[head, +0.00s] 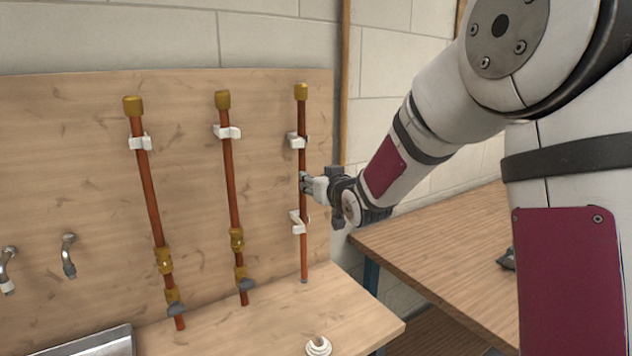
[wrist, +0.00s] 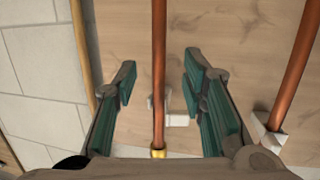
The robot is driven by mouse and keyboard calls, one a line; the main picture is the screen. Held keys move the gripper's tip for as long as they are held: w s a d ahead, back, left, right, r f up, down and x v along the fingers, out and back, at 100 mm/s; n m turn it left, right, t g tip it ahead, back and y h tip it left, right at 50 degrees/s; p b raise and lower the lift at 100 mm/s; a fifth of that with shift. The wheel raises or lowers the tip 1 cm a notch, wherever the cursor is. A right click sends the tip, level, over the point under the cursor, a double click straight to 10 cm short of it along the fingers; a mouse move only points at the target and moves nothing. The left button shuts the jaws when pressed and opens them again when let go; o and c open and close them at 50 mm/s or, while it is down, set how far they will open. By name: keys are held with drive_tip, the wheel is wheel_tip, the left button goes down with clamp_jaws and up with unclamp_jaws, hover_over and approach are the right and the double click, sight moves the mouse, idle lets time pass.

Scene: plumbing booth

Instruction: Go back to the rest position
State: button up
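My gripper (head: 308,184) is at the right copper pipe (head: 303,250) in the head view, at a height between its two white clips. In the wrist view my gripper (wrist: 158,82) is open, with the same copper pipe (wrist: 158,50) showing in the gap between its fingers and clear space on both sides. I cannot tell how deep the pipe sits between them. The pipe stands upright against the wooden board, with a brass cap (head: 301,91) on top, at an upper clip (head: 297,140) and a lower clip (head: 298,222).
Two more copper pipes, left (head: 149,190) and middle (head: 230,180), stand on the board (head: 70,170) with brass fittings. A white ring-shaped part (head: 318,346) lies on the bench top. A wooden table (head: 440,245) stands right, below my arm. Open space lies before the block wall.

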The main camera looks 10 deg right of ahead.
drive_tip(key=s+f+m+g+h+p, duration=0.1)
drive_tip(key=s+g, duration=1)
drive_tip(key=s, duration=3.6)
wheel_tip(320, 180, down, 2)
drive_tip(key=shift+d+f+g+h, duration=0.1)
drive_tip(key=shift+d+g+h, duration=0.2)
drive_tip(key=shift+d+h, duration=0.15)
drive_tip(key=shift+c, duration=0.6)
